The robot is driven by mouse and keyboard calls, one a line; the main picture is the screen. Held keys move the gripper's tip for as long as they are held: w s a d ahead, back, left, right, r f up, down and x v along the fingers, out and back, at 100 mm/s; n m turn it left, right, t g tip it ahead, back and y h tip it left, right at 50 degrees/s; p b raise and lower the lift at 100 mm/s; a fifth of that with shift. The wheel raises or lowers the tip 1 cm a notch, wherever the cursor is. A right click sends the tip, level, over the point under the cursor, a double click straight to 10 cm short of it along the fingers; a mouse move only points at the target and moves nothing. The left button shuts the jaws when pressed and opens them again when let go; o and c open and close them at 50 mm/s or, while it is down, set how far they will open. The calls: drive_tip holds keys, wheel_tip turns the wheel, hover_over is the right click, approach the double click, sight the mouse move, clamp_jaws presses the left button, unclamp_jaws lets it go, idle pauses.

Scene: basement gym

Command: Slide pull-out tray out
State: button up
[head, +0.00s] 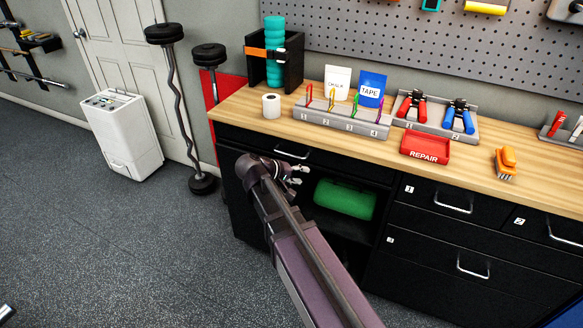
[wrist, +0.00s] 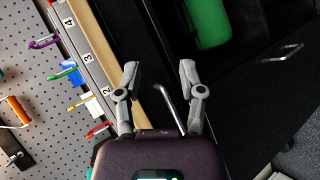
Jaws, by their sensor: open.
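The pull-out tray (head: 243,138) is a black front under the wooden worktop, above an open compartment, and it looks closed. Its silver bar handle (head: 292,154) is near its middle. My gripper (head: 300,174) is in front of the tray, close to the handle and slightly below it in the head view. In the wrist view my gripper (wrist: 159,72) is open, and the handle (wrist: 171,108) shows between its two fingers. Nothing is gripped. I cannot tell whether a finger touches the handle. My arm hides part of the cabinet.
A green rolled item (head: 345,199) lies in the open compartment below. Drawers with handles (head: 453,203) are at right.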

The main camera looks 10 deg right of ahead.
drive_tip(key=w+a+f+n+t+h+b, duration=0.1)
drive_tip(key=w+a+f+t+h+b, duration=0.2)
drive_tip(key=b, duration=0.5)
drive_tip(key=n+t+h+b, duration=0.2)
drive_tip(key=t+b, duration=0.1)
drive_tip(key=b, duration=0.5)
approach(289, 155)
wheel_tip(289, 155, down, 2)
drive_tip(key=s+a, duration=0.2)
drive_tip(key=shift+w+a+t+h+b, duration=0.35)
drive_tip(key=shift+a+h+b, duration=0.15)
drive_tip(key=shift+a+b, duration=0.1)
drive_tip(key=shift+d+r, duration=0.1)
drive_tip(key=shift+d, duration=0.1)
drive_tip(key=shift+p+x, duration=1.2)
drive_tip(key=shift+x, duration=5.6)
drive_tip(key=shift+c, duration=0.2)
